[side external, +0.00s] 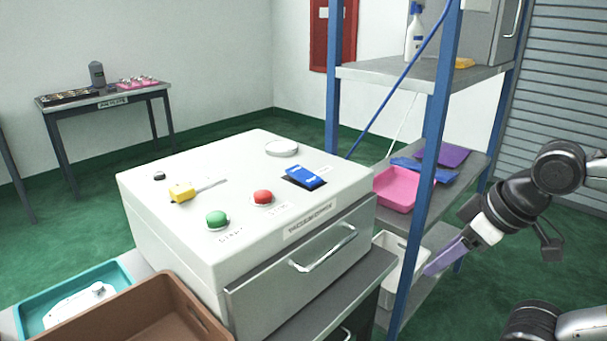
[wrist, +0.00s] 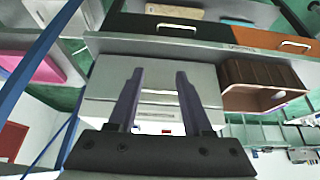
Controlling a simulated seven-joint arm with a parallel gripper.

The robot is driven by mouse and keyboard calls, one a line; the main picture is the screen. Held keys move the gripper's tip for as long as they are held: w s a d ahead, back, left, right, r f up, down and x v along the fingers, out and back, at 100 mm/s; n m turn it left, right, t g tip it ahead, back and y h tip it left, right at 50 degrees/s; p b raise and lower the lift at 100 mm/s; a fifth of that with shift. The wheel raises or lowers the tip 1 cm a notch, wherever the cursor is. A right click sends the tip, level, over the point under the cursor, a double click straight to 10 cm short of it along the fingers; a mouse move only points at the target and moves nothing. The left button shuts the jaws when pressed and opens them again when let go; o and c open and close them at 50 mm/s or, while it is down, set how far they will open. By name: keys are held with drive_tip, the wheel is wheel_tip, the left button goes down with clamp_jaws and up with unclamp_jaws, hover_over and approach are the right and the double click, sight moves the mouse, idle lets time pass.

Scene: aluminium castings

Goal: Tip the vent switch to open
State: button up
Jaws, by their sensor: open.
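A white box-shaped machine (side external: 165,215) stands on a bench in the side view, its label reading roughly "vacuum chamber". On its top, near the right edge, is a blue rocker switch (side external: 305,177) in a dark frame, with a small label beside it; I cannot read the label or tell which way the rocker is tipped. My gripper (side external: 432,272) is to the right of the machine, apart from it, with its purple fingers pointing down-left. In the wrist view my gripper (wrist: 157,72) is open and empty, and the machine's pale front shows beyond the fingers; the switch cannot be made out there.
A green button (side external: 217,219), a red button (side external: 263,197) and a yellow-handled lever (side external: 184,192) share the machine's top. A blue shelf post (side external: 420,180) stands between my gripper and the machine. A pink tray (side external: 396,190) is on the shelf; a brown bin (side external: 130,310) sits front left.

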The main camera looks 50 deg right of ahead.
drive_tip(key=shift+c, duration=0.2)
drive_tip(key=shift+s, duration=0.25)
drive_tip(key=c, duration=0.5)
drive_tip(key=shift+n, duration=0.3)
drive_tip(key=w+r, duration=0.2)
drive_tip(key=r, duration=0.2)
drive_tip(key=w+r, duration=0.2)
drive_tip(key=r, duration=0.2)
drive_tip(key=w+r, duration=0.2)
drive_tip(key=r, duration=0.2)
drive_tip(key=shift+w+r, duration=0.15)
drive_tip(key=shift+w, duration=0.05)
clamp_jaws()
drive_tip(key=w+d+r, duration=0.1)
drive_tip(key=w+r, duration=0.4)
drive_tip(key=w, duration=0.4)
drive_tip(key=w+d+r, duration=0.2)
drive_tip(key=w+r, duration=0.3)
drive_tip(key=w, duration=0.4)
drive_tip(key=w+d+f, duration=0.2)
drive_tip(key=w+f, duration=0.1)
drive_tip(key=w, duration=0.3)
drive_tip(key=w+d+f+g, duration=0.1)
drive_tip(key=w+d+f, duration=0.1)
drive_tip(key=w, duration=0.3)
drive_tip(key=shift+w+d+f+g, duration=0.2)
drive_tip(key=shift+w+f+g, duration=0.15)
drive_tip(key=shift+f, duration=0.55)
